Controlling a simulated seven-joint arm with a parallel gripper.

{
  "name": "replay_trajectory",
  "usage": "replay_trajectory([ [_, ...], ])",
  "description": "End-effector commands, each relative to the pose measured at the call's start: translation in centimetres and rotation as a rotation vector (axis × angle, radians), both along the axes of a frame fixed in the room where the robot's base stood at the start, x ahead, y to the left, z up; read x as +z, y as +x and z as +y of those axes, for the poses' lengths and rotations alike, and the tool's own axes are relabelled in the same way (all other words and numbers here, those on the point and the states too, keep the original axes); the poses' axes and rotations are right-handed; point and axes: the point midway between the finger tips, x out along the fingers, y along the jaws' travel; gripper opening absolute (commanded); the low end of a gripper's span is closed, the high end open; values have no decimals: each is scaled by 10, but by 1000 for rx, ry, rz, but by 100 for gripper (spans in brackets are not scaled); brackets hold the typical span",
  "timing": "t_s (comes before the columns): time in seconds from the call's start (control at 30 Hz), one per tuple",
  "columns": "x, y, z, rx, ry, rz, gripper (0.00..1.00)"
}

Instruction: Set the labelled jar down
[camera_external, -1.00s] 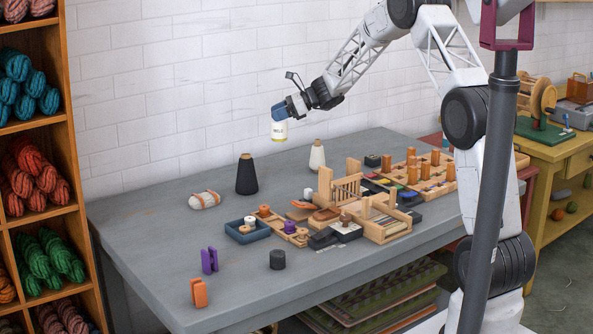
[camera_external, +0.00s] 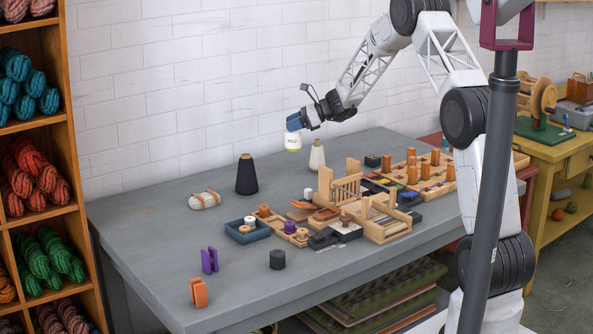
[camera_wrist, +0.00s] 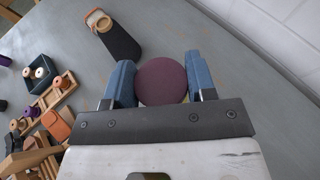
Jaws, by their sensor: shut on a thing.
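The labelled jar (camera_external: 293,142) is pale with a yellowish band, and hangs upright in the air under my gripper (camera_external: 294,124). In the wrist view the jar's round dark-maroon top (camera_wrist: 162,81) sits between the two blue fingers of my gripper (camera_wrist: 161,84), which are shut on it. The jar is above the back part of the grey table (camera_external: 150,240), apart from its surface. In the external view it appears just above and left of the cream cone.
A black yarn cone (camera_external: 246,175) and a cream cone (camera_external: 317,157) stand near the back. A wrapped skein (camera_external: 204,200) lies to the left. A blue tray (camera_external: 247,232) and a wooden loom (camera_external: 345,190) stand mid-table. The table's left part is largely clear.

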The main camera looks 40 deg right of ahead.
Motion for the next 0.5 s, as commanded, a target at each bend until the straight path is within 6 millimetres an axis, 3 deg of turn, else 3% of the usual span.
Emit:
replay_trajectory([
  [0.17, -6, 0, 0, 0, 1, 1, 21],
  [0.5, -49, 0, 0, 0, 1, 1, 21],
])
